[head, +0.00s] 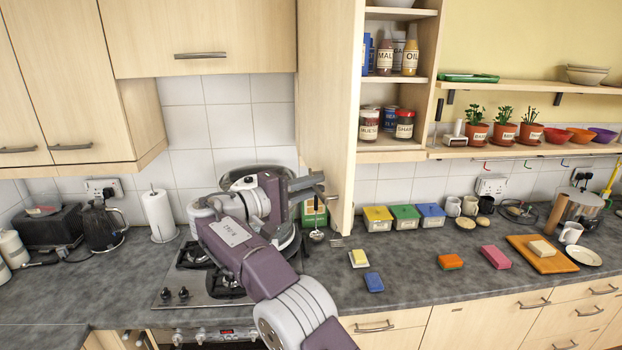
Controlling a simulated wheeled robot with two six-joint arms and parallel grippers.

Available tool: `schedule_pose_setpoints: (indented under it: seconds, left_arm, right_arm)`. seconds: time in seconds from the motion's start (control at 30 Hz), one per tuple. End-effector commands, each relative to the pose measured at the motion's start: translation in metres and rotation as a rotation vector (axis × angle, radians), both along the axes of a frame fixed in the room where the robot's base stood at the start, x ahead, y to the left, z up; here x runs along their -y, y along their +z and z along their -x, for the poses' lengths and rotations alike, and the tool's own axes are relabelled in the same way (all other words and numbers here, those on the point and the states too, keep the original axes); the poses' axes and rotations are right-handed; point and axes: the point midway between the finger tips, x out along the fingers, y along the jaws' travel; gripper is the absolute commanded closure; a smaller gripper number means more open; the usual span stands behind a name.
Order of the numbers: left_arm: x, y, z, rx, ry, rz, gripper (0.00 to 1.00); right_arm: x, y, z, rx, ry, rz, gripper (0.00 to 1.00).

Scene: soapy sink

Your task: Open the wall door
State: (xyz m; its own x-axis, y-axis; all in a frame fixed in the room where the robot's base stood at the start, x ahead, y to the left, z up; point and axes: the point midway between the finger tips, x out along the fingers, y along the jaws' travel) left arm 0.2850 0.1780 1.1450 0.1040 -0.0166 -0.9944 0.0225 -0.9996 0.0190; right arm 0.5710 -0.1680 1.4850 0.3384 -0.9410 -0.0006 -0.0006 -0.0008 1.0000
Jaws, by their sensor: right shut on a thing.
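The wall door (328,95) is a pale wood cupboard door that stands swung out from its cabinet (431,75). The shelves behind it show. My right arm comes up from the bottom middle, and its gripper (316,186) is at the lower left edge of the door, shut on the door handle (319,191). The handle is small here and mostly hidden by the fingers. My left gripper is not in view.
Inside the cabinet stand bottles (384,57) and jars (404,124). Below are the hob (205,285), a pot (258,178) behind my arm, and coloured tubs (378,218). Potted plants (504,130) stand on a shelf at right. Air left of the door is free.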

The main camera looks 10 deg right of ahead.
Motion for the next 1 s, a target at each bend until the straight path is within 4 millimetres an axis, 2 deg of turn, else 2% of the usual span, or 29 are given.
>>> schedule_pose_setpoints:
  seconds: [0.3, 0.33, 0.4, 0.77, 0.87, 1.0]
  left_arm:
    - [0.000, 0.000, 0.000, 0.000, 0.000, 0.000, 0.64]
    - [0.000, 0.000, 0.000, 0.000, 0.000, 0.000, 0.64]
    - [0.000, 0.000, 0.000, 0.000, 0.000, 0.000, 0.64]
    - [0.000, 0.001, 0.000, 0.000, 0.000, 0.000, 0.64]
    - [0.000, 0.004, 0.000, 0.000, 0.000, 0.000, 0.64]
    - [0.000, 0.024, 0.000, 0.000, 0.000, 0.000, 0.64]
  right_arm:
    - [-0.001, 0.002, -0.001, 0.005, 0.005, 0.002, 1.00]
    - [-0.001, 0.002, -0.001, 0.005, 0.005, 0.002, 0.83]
    - [-0.001, 0.002, 0.000, 0.004, 0.004, 0.002, 0.64]
    - [-0.006, 0.001, 0.001, 0.001, 0.004, 0.001, 0.64]
    - [-0.023, 0.001, 0.006, 0.001, 0.007, 0.001, 0.64]
    - [-0.055, 0.007, 0.017, 0.001, 0.007, 0.002, 0.64]
